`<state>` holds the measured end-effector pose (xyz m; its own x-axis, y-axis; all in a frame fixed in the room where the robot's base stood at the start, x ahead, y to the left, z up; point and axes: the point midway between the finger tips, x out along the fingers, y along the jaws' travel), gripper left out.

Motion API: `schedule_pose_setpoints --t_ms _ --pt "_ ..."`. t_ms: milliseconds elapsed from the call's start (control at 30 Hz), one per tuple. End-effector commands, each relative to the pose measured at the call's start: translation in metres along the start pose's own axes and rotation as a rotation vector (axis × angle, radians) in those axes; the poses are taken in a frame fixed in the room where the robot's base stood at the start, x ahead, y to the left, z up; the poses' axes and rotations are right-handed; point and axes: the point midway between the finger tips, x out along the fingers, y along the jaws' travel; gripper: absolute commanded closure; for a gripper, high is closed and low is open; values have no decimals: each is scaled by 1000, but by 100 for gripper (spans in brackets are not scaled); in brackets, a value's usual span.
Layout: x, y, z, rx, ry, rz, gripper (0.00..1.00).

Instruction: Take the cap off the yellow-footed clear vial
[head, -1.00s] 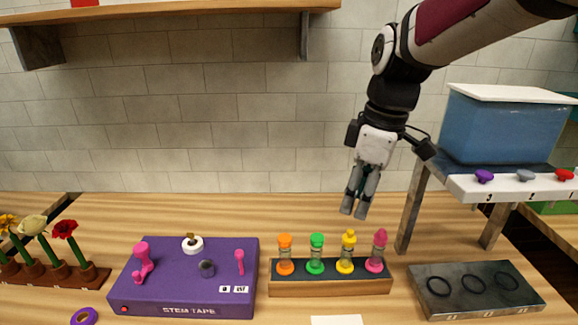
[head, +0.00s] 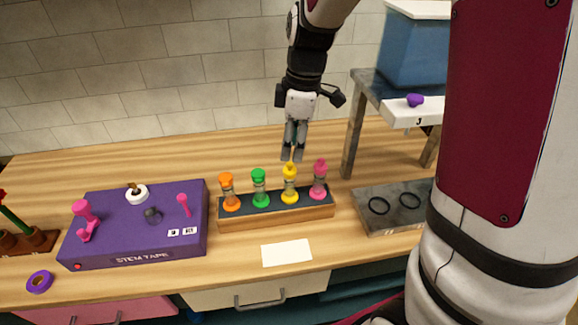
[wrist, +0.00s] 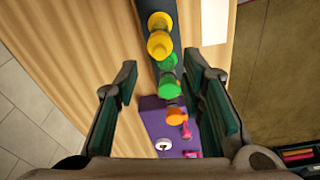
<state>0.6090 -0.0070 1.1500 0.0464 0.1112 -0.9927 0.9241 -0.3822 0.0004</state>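The yellow-footed clear vial (head: 290,184) stands upright in a wooden rack with a dark top (head: 276,214), third from the left. Its yellow cap (head: 290,171) is on, with a small knob on top. My gripper (head: 291,156) points down, just above or behind this cap in the head view; the exact gap cannot be told. In the wrist view my gripper (wrist: 162,76) is open and empty, its fingers well apart. There the yellow cap (wrist: 160,45) shows beyond the fingertips, and the green cap (wrist: 169,87) appears between the fingers.
Orange (head: 229,193), green (head: 260,189) and pink (head: 319,180) capped vials share the rack. A purple stem tape box (head: 140,240) is left. A metal tray with black rings (head: 395,207) and a stand with a blue tank (head: 415,45) are right. A white card (head: 287,253) lies in front.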

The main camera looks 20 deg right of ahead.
Motion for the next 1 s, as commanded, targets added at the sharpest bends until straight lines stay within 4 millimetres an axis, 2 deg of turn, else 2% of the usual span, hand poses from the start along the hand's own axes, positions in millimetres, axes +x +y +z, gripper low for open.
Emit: schedule_pose_setpoints --t_ms 400,667,867,1000 --pt "48 0 3 1 -1 -2 64" --pt "51 0 2 1 0 0 64" --pt "51 0 2 1 0 0 97" --pt "51 0 2 1 0 0 98"
